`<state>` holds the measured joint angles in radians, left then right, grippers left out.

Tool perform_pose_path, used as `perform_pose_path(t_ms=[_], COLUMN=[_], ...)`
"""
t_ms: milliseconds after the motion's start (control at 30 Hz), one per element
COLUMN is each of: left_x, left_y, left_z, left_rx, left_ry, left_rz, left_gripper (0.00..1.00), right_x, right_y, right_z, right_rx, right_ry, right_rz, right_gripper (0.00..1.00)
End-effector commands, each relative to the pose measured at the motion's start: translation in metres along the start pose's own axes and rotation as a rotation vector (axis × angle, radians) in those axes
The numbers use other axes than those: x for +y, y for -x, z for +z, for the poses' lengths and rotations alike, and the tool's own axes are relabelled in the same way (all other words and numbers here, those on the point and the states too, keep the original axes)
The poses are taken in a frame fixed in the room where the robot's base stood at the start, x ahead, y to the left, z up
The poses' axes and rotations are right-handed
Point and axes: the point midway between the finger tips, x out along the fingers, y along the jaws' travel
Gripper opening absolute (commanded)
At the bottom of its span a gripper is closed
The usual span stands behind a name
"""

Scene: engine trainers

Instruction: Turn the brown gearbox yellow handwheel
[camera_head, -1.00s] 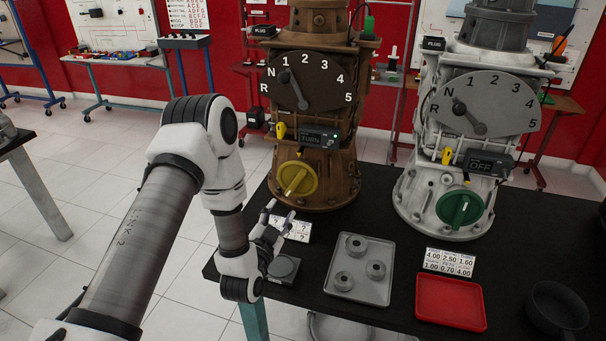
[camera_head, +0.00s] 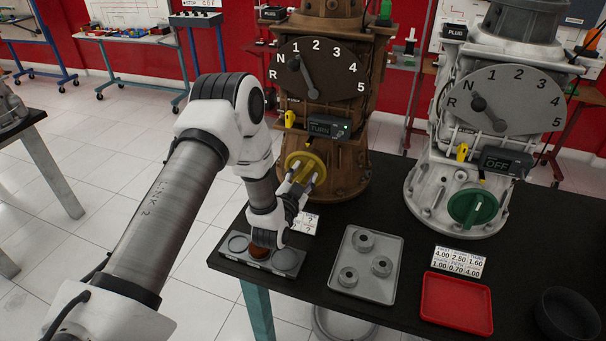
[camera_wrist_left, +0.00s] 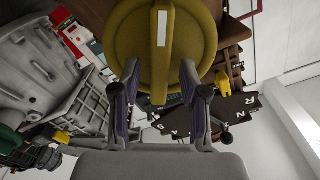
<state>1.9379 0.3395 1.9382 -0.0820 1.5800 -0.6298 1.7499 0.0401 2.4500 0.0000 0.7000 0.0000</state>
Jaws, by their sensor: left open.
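The brown gearbox (camera_head: 350,178) stands at the back of the black table. Its yellow handwheel (camera_head: 304,170) is low on its front, and it fills the top of the left wrist view (camera_wrist_left: 190,45) with a white bar across its face. My left gripper (camera_head: 303,184) is open at the handwheel's lower edge. In the left wrist view its two fingers (camera_wrist_left: 160,85) sit apart at either side of the wheel's near edge; contact is unclear. The display (camera_head: 322,128) above reads TURN. The dial's lever (camera_head: 303,78) has its knob near N. My right gripper is out of view.
A grey gearbox (camera_head: 434,190) with a green handwheel (camera_head: 474,207) and an OFF display stands to the right. A tray (camera_head: 345,283) with three rings, a red tray (camera_head: 456,304) and a dark bowl (camera_head: 567,313) lie in front. A three-pad box (camera_head: 286,261) sits below my left wrist.

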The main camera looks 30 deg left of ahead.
Motion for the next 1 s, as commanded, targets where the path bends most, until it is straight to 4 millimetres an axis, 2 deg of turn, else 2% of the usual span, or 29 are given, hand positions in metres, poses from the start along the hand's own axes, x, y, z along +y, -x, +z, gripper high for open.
perform_pose_path(t_ms=[33,100,133,567,767,1000], left_x=[0.000,0.000,0.000,0.000,0.001,0.003], left_y=[0.000,0.000,0.000,0.000,0.000,0.000], left_z=[0.000,0.000,0.000,0.000,-0.001,-0.001], left_rx=[0.000,0.000,0.000,0.000,0.001,0.000], left_ry=[0.000,0.000,0.000,-0.026,-0.111,-0.292], left_rz=[0.000,0.000,0.000,0.000,-0.001,0.000], left_gripper=[0.33,0.08,0.00,0.00,0.00,0.00], right_x=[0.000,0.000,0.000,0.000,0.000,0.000], right_y=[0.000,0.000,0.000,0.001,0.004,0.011], right_z=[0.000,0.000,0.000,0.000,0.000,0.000], right_rx=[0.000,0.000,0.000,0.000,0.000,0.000], right_ry=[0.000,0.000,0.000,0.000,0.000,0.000], right_rz=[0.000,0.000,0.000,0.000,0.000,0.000], right_gripper=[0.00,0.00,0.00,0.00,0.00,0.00])
